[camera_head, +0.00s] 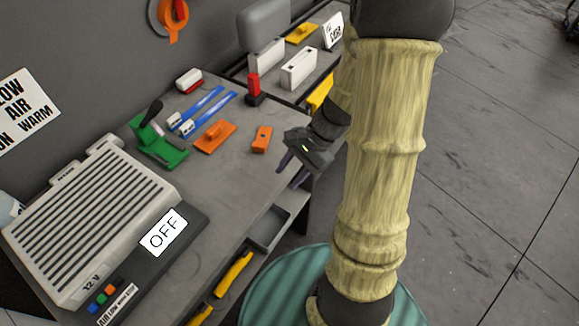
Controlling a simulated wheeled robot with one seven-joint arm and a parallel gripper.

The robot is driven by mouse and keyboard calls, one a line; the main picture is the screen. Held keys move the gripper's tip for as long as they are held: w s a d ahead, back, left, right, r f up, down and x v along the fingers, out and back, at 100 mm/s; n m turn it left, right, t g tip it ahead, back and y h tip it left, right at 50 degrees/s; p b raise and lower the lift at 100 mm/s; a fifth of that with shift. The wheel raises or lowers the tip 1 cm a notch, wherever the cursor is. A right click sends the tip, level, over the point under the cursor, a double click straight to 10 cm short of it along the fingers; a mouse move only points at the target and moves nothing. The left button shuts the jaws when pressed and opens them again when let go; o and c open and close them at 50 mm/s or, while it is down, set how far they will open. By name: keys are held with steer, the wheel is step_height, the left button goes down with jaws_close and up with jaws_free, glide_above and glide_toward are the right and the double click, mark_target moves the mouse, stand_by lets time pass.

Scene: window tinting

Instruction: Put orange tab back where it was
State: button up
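A small orange tab (262,139) with a dark mark on it lies on the grey workbench top (235,185), near its right edge. A wider orange tool with a raised grip (215,137) lies just to its left. My gripper (291,171) is at the bench's right edge, to the right of and slightly below the small orange tab in the picture, apart from it. Its two purple fingers point down-left with a gap between them, and I see nothing held. I cannot tell the fingers' exact height over the bench edge.
Blue-handled tools (205,108), a green tool (157,143), a red-and-black item (254,90) and a red-and-white block (189,79) lie on the bench. A grey heater box marked OFF (90,215) fills the left. An open drawer (270,228) juts out below. Open floor lies right.

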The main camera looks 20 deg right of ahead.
steer(key=s+a+r+n+t+h, duration=0.1)
steer(key=s+r+n+t+h, duration=0.2)
steer(key=n, duration=1)
step_height(320, 180, up, 3)
steer(key=h, duration=0.3)
steer(key=shift+a+f+h, duration=0.2)
steer(key=shift+a+h, duration=0.2)
